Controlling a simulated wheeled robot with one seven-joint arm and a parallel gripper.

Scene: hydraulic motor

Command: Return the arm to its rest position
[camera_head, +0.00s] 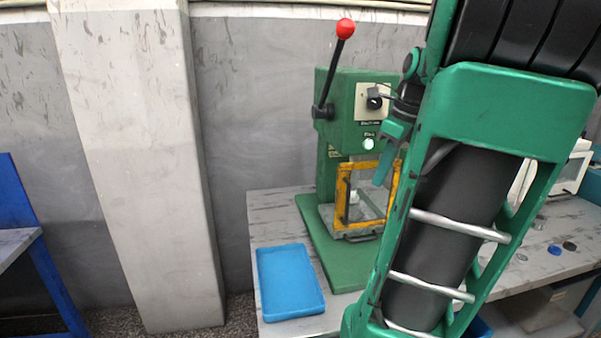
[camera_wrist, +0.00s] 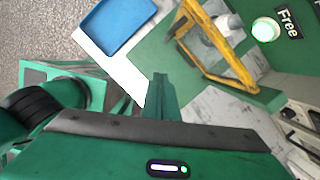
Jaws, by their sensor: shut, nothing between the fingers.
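My gripper (camera_head: 382,170) points downward in front of the right side of the green machine (camera_head: 336,140), and my large green arm covers the right of the head view. In the wrist view the fingers (camera_wrist: 160,82) are together and empty, above the area beside the machine's base. The machine has a black lever with a red ball (camera_head: 345,28) raised at its upper left. Its yellow-framed guard (camera_head: 343,195) is at the front, with a small white part (camera_wrist: 230,24) behind it in the wrist view. A round light (camera_wrist: 265,29) glows green beside the word "Free".
An empty blue tray (camera_head: 290,283) lies on the grey table (camera_head: 268,207) left of the machine; it also shows in the wrist view (camera_wrist: 117,24). Small round parts (camera_head: 569,246) lie at the right. A pale pillar (camera_head: 135,150) and blue frame (camera_head: 40,240) stand left.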

